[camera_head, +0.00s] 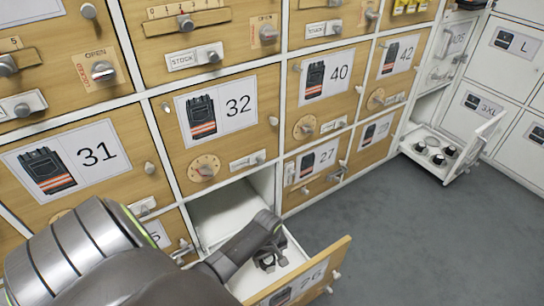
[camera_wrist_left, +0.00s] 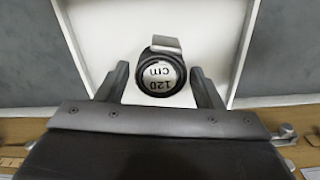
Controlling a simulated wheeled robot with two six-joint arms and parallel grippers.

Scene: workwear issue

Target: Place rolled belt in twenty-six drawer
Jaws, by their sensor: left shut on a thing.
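The twenty-six drawer (camera_head: 337,260) is pulled open at the bottom of the cabinet, its wooden front carrying a partly covered label ending in 26. Its white inside also fills the left wrist view (camera_wrist_left: 101,22). My left gripper (camera_head: 268,256) reaches down into this drawer. In the left wrist view the gripper (camera_wrist_left: 163,82) is shut on a dark rolled belt (camera_wrist_left: 161,53) with a round face reading 120 cm and a grey buckle end. Whether the belt touches the drawer floor I cannot tell. My right gripper is not in view.
An open white drawer (camera_head: 425,164) at the far right holds several rolled belts (camera_head: 438,159). Closed wooden drawers 31, 32 (camera_head: 222,112), 40 and 42 rise above. White lockers (camera_head: 513,52) stand at right. Grey floor (camera_head: 430,240) is clear.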

